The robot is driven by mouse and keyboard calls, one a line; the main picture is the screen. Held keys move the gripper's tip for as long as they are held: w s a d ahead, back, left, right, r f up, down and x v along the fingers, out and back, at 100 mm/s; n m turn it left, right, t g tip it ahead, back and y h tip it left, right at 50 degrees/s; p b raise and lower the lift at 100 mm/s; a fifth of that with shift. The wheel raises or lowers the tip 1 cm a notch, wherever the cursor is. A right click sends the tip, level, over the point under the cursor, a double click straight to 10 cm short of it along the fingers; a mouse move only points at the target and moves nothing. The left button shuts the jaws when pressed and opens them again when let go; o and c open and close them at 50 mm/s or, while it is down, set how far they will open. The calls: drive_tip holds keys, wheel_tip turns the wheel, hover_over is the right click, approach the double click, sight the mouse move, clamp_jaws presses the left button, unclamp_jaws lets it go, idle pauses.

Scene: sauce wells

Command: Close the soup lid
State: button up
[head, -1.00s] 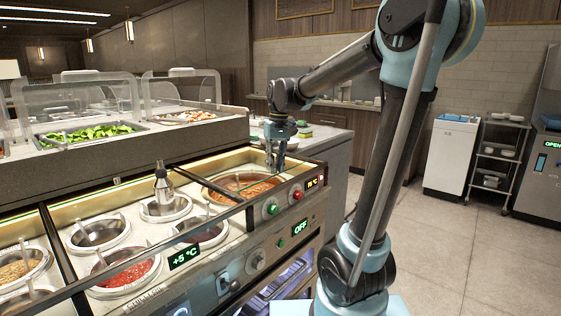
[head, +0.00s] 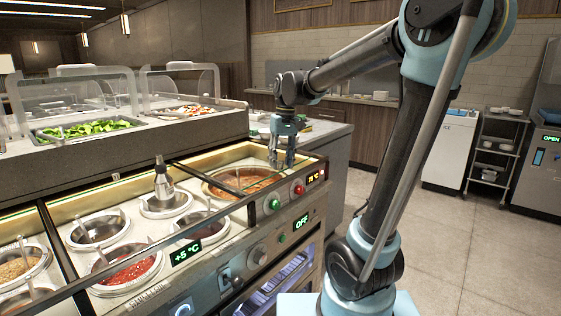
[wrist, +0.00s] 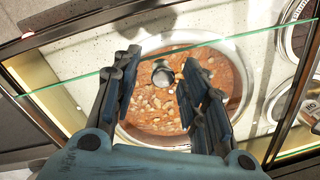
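The soup well (head: 246,181) is a round pot of reddish-brown soup at the right end of the counter. It also shows below my fingers in the wrist view (wrist: 150,118). A clear glass pane with a green edge (wrist: 70,84) crosses over the pot in the wrist view; I cannot tell whether this is the lid. Much of the soup surface is visible. My gripper (head: 283,162) hangs over the back right rim of the well. In the wrist view its two fingers (wrist: 158,75) are apart with nothing held between them. A round ladle end (wrist: 163,73) shows between them.
Sauce wells, including a red one (head: 130,272) and one with an upright steel bottle (head: 163,180), lie to the left. A glass-covered salad bar (head: 85,130) stands behind. Knobs and displays line the front panel (head: 255,255). The floor at right is open.

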wheel_tip(320, 180, up, 12)
drive_tip(key=d, duration=0.1)
drive_tip(key=shift+w, duration=0.3)
idle(0.3)
